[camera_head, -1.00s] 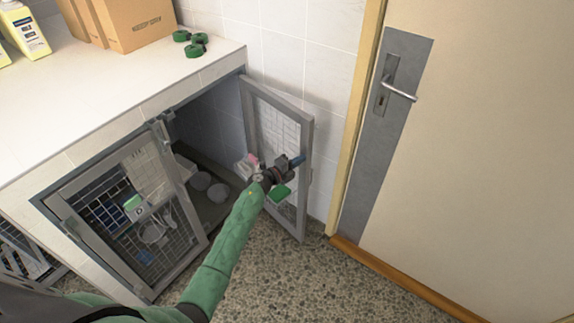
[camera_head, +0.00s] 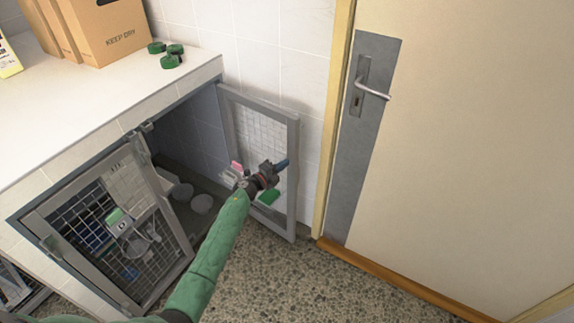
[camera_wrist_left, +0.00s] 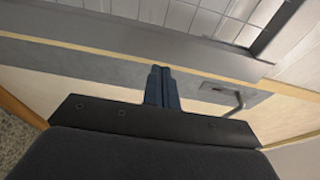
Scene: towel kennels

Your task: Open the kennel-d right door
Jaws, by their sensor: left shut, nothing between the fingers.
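The right kennel door (camera_head: 291,180), a grey frame with a mesh panel, stands swung wide open toward the tiled wall. Its hinge side is at the right edge of the kennel opening. My left gripper (camera_head: 283,164) is in front of the door's inner face, near its free edge. The gripper is shut and empty. Its closed dark-blue fingers also show in the left wrist view (camera_wrist_left: 161,86), with a grey frame bar beyond them. I cannot tell whether the fingers touch the door. My right gripper is not in view.
The left kennel door (camera_head: 178,225) is closed, with a card and a green-topped item on it. Bowls (camera_head: 202,203) sit inside the opening. Green rolls (camera_head: 171,61) and a cardboard box (camera_head: 105,30) stand on the white counter. A room door (camera_head: 450,150) is at right. Speckled floor lies clear in front.

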